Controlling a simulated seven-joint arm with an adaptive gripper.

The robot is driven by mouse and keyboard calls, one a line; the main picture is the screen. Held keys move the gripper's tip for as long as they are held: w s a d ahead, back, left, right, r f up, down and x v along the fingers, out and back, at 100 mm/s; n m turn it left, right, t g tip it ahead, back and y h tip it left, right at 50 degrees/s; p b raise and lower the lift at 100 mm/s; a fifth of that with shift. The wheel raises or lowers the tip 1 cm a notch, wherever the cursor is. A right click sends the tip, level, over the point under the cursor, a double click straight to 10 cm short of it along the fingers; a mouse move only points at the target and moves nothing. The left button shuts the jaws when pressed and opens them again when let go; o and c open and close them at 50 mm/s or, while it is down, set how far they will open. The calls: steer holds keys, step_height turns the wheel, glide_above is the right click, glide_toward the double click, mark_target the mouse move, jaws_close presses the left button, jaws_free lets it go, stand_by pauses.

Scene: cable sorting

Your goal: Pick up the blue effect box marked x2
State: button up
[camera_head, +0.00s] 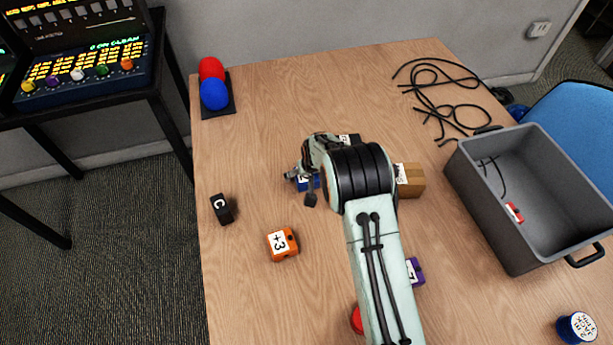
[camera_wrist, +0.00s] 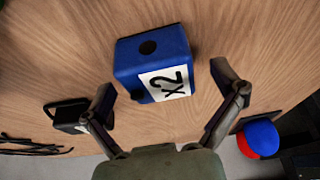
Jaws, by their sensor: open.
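The blue effect box marked x2 (camera_wrist: 150,55) lies on the wooden table, its white label facing the wrist camera. In the head view the blue box (camera_head: 314,182) is mostly hidden behind my gripper. My gripper (camera_wrist: 163,80) is open, with one finger on each side of the box's label end. Gaps show between the fingers and the box in the wrist view. In the head view my gripper (camera_head: 301,187) is over the box's left side.
A black box (camera_wrist: 68,116) lies beside the left finger. An orange +3 box (camera_head: 282,244), black C box (camera_head: 221,209), brown box (camera_head: 411,181) and purple box (camera_head: 415,271) surround my arm. A grey crate (camera_head: 482,208) stands right; red and blue domes (camera_head: 214,93) sit at the back left.

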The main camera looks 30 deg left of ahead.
steer(key=c, duration=1.3)
